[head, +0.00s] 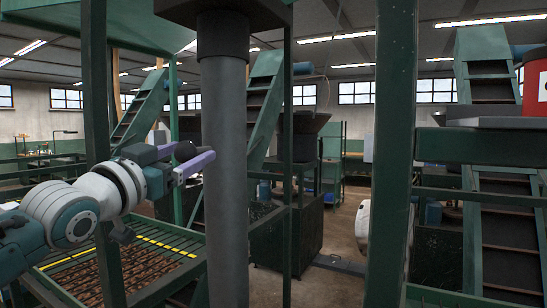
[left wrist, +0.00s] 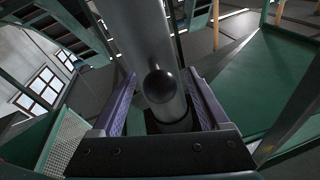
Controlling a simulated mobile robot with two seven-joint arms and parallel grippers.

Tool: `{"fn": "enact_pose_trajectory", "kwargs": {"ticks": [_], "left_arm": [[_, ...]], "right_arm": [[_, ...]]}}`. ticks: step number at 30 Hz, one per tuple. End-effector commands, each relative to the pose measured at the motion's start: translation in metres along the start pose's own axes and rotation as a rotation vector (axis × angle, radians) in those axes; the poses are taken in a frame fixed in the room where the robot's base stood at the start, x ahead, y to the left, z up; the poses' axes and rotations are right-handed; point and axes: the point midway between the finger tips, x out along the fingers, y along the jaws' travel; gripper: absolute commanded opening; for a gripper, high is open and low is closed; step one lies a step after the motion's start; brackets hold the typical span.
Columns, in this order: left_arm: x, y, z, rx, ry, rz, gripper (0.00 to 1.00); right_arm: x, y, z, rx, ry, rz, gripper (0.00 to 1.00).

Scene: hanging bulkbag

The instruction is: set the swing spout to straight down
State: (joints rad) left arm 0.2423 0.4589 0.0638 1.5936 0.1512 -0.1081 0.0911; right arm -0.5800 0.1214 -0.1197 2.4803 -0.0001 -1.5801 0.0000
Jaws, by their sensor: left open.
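The spout (head: 224,140) is a thick grey tube below a dark collar (head: 222,36), and in the head view it hangs about upright. It also shows in the left wrist view (left wrist: 138,28). A dark round knob (left wrist: 159,86) sticks out from the tube; in the head view the knob (head: 184,151) is left of it. My left gripper (head: 192,159) has purple fingers and is open. In the left wrist view its fingers (left wrist: 161,78) stand on either side of the knob, with gaps both sides. My right gripper is not in view.
Green frame posts (head: 393,150) stand left and right of the spout. A slatted grate (head: 125,270) with yellow stripes lies below my left arm. A red drum (head: 535,85) sits at the far right. A white rounded thing (head: 363,222) is partly hidden behind the right post.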

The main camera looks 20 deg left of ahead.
Motion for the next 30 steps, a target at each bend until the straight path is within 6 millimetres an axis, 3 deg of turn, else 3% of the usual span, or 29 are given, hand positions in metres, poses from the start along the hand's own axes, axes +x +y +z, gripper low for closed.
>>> {"fn": "enact_pose_trajectory", "kwargs": {"ticks": [5, 18, 30], "left_arm": [[-0.018, 0.001, 0.004, -0.001, -0.002, 0.001, 0.78], [-0.088, 0.001, 0.004, 0.000, -0.003, 0.000, 0.78], [-0.098, 0.000, 0.000, 0.000, -0.001, -0.001, 0.78]], "right_arm": [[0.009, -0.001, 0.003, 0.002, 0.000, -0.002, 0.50], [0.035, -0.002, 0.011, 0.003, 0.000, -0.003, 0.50], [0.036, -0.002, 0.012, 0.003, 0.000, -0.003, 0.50]]}}
